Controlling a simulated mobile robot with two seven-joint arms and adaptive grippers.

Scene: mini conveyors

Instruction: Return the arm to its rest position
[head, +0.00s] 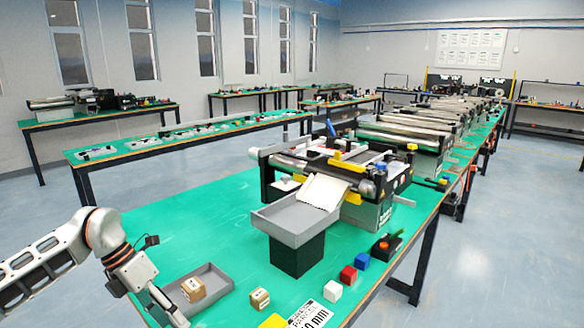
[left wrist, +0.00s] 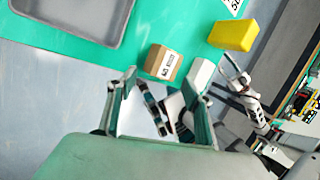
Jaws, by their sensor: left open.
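My left arm (head: 45,258) comes in from the left in the head view and bends down over the near left corner of the green table. My left gripper (head: 168,303) points down at the near table edge, close to the grey tray (head: 222,272). In the left wrist view my left gripper (left wrist: 165,88) has its fingers spread, with nothing visibly held between them. A cardboard parcel (left wrist: 163,62) lies beyond the fingertips. A pale shape (left wrist: 201,72) shows at one fingertip; I cannot tell what it is. Another white and black arm, probably my right, shows at the right; its jaw state is unclear.
A yellow block (left wrist: 234,35) is near. The table's left part is clear.

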